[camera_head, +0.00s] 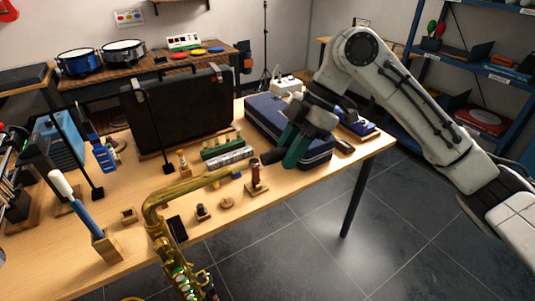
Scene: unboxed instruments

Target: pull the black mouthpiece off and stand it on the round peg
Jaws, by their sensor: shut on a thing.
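A brass saxophone (163,226) stands at the table's front edge, its neck (195,186) reaching right. My gripper (281,157), with dark green fingers, is at the right above the table. It is shut on the black mouthpiece (268,157), which points left toward the neck's end. The mouthpiece looks apart from the neck by a small gap. A small round wooden piece (227,203), which looks like the round peg's base, sits on the table below the neck. The fingertips' contact is too small to see clearly.
A brown cylinder on a wooden stand (256,178) is just below the mouthpiece. A small dark piece on a block (202,212) and a black flat object (178,228) lie left of the round piece. A blue case (262,119) and a black case (178,108) stand behind.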

